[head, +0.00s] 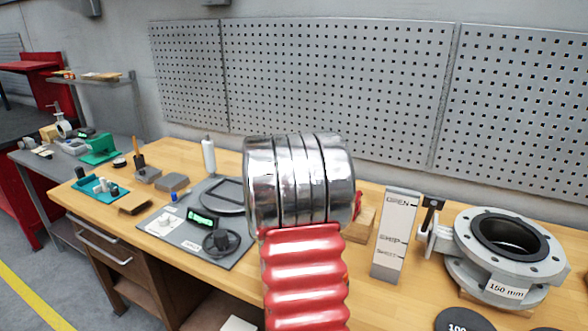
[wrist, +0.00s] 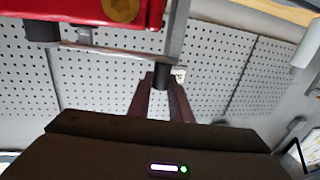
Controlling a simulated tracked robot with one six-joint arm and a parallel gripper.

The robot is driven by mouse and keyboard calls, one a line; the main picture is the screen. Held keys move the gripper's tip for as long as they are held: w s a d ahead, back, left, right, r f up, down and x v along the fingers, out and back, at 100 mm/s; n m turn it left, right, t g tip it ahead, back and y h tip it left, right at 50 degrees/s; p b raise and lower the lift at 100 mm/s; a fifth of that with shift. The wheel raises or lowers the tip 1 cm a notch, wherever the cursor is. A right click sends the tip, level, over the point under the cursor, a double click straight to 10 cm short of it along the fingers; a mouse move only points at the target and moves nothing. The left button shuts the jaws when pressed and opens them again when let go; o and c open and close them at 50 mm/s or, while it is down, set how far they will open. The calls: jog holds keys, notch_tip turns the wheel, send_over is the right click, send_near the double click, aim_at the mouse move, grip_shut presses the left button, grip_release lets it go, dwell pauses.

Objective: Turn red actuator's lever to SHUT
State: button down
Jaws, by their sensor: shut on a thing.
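The red actuator (wrist: 85,10) is at the upper left of the wrist view, with a round brass-coloured disc on it. A grey metal lever (wrist: 178,35) runs down beside it to a black grip (wrist: 162,73). My gripper (wrist: 162,80) is shut on the black grip, with one dark finger on each side. In the head view my arm hides the gripper, the lever and nearly all of the actuator. A grey upright plate (head: 392,255) there reads OPEN at the top and SHUT lower down. I cannot tell which mark the lever is at.
A grey flanged valve body (head: 460,245) labelled 150 mm stands right of the plate. Left of my arm are a grey panel (head: 165,228) with a green display and a black handwheel (head: 221,243), and a white bottle (head: 208,158). A pegboard (head: 300,80) lines the wall behind.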

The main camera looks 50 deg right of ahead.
jog(key=shift+w+r, duration=0.1)
jog(key=shift+w, duration=0.2)
jog(key=c, duration=1.9)
grip_release()
jog(key=shift+o, duration=1.4)
jog(key=shift+s, duration=0.1)
jog(key=v, duration=1.3)
jog(key=shift+a, duration=0.4)
jog(key=shift+s, duration=0.15)
